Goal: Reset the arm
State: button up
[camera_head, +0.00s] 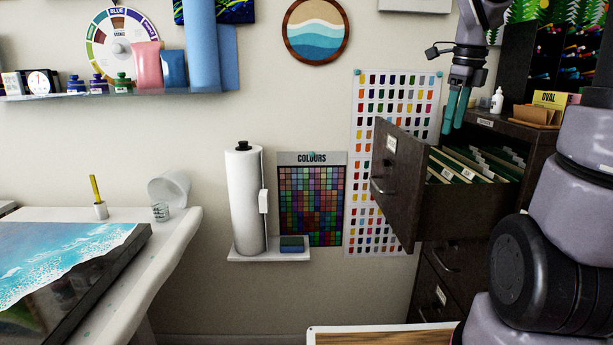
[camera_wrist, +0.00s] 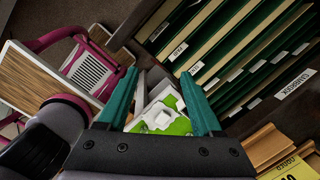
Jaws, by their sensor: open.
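My gripper (camera_head: 455,110) has two teal fingers pointing down, above the open top drawer (camera_head: 400,190) of a dark filing cabinet. In the wrist view my gripper (camera_wrist: 158,74) has its fingers spread apart. A white and green item (camera_wrist: 165,115) shows between them; I cannot tell how far below it is, and neither finger visibly grips it. Hanging files (camera_head: 470,165) with labelled tabs fill the drawer, and they also show in the wrist view (camera_wrist: 235,45).
A colour chart (camera_head: 398,95) hangs behind. A paper roll (camera_head: 245,200) stands on a small shelf; open air lies left of the drawer.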

jog(key=s+a+r+n+t+y, duration=0.1)
jog(key=s+a+n+t, duration=0.1)
jog(key=s+a+n, duration=0.2)
jog(key=s+a+r+n+t, duration=0.2)
jog(key=s+a+n, duration=0.3)
jog(key=s+n, duration=0.5)
jog(key=n+t, duration=0.1)
jog(key=n, duration=0.8)
jog(key=shift+s+n+y, duration=0.3)
jog(key=shift+s+y, duration=0.1)
jog(key=shift+r, duration=0.1)
jog(key=shift+c, duration=0.4)
